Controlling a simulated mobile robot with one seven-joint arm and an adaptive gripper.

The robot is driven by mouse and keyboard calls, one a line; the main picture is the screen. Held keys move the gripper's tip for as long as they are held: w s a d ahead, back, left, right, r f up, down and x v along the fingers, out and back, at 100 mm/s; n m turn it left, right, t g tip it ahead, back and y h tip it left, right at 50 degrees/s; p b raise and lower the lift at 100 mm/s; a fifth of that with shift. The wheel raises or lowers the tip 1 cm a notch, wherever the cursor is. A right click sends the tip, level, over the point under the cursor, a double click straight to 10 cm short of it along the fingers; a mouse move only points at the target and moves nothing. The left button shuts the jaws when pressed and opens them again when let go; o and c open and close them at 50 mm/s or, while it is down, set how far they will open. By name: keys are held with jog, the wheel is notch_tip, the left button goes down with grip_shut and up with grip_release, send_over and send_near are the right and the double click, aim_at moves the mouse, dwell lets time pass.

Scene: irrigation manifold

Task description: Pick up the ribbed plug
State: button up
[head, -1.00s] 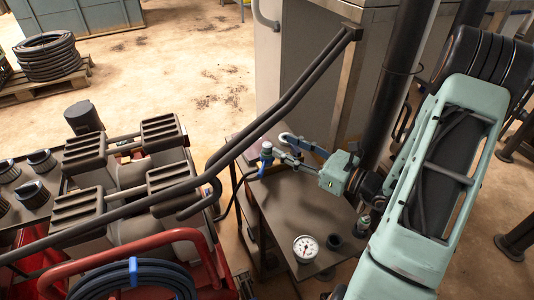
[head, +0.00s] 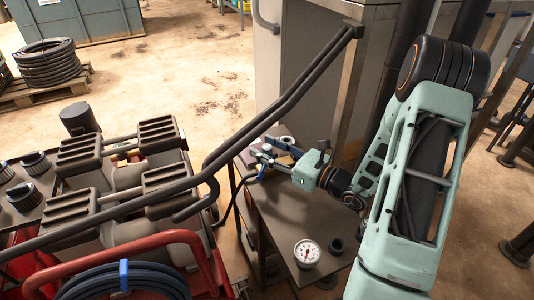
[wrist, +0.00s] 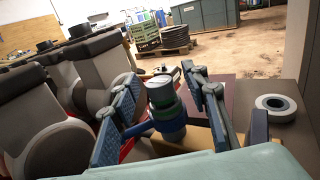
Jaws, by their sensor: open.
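A short upright fitting (wrist: 166,103) with a grey-green cap, a darker green body and a blue collar stands between my fingers in the wrist view. It looks like the ribbed plug, but its ribs are not clear. My gripper (wrist: 163,82) is open, with one blue-padded finger on each side of it. Whether either finger touches it I cannot tell. In the head view my gripper (head: 264,156) is over the far end of the dark bench (head: 290,212), and the fingers largely hide the fitting.
A white ring like a tape roll (wrist: 275,106) lies to the right in the wrist view. A dial gauge (head: 307,252) and a small black round part (head: 336,246) are at the bench's near end. A dark bent rail (head: 275,112) crosses left of my gripper.

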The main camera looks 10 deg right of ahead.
aim_at(267, 146)
jog(key=shift+c, duration=0.3)
jog(key=c, duration=0.9)
jog(key=shift+r, duration=0.5)
notch_tip(267, 146, up, 3)
jog(key=shift+f+p, duration=0.2)
jog(key=shift+p, duration=0.55)
jog(key=s+a+r+p, duration=0.1)
jog(key=s+r+p, duration=0.8)
jog(key=s+p, duration=0.4)
jog(key=shift+s+a+r, duration=0.2)
jog(key=shift+s+r, duration=0.05)
jog(key=shift+s, duration=0.1)
